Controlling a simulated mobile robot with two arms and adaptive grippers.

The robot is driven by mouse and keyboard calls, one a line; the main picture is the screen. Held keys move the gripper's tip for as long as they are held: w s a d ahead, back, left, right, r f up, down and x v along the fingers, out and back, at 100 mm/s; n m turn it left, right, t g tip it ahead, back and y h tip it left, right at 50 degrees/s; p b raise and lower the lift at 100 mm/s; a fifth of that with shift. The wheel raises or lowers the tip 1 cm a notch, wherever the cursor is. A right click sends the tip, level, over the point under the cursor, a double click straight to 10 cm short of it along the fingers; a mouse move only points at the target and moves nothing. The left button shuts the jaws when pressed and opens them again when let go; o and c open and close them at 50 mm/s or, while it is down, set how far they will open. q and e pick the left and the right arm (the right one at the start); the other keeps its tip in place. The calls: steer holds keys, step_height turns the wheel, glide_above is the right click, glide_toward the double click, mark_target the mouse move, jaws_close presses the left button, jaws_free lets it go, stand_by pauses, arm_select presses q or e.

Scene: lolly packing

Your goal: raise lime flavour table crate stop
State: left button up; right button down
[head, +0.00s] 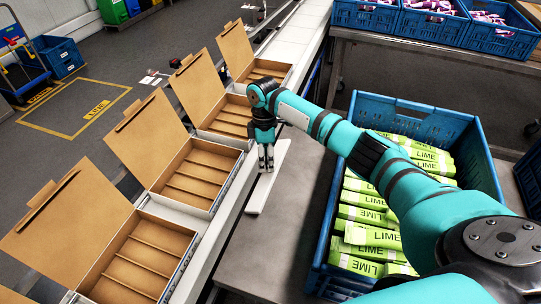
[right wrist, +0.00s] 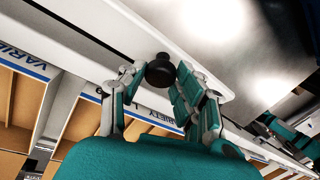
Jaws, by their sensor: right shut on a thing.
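The crate stop, a long white bar (head: 262,192), lies along the left edge of the grey lime table (head: 285,225), beside the conveyor. My right gripper (head: 266,162) points down at the bar. In the right wrist view, my right gripper (right wrist: 158,85) is shut on a black round knob (right wrist: 160,68) at the white bar (right wrist: 205,62). The knob is hidden in the head view. I cannot tell whether the bar is raised from the table. My left gripper is not in view.
A blue crate (head: 322,250) of green LIME packs (head: 372,236) stands on the table right of the bar. Open cardboard boxes (head: 188,178) with empty compartments line the conveyor at left. Blue crates (head: 418,24) with purple packs stand at the back right.

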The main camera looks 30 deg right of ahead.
steer(key=shift+w+a+r+g+h+b, duration=0.1)
steer(key=shift+w+a+g+h+b, duration=0.2)
steer(key=shift+w+a+g+h, duration=0.25)
steer(key=shift+d+g, duration=0.15)
steer(key=shift+g, duration=0.1)
steer(key=c, duration=1)
jaws_free()
steer(key=shift+o, duration=0.2)
steer(key=v, duration=1.2)
steer(key=shift+s, duration=0.1)
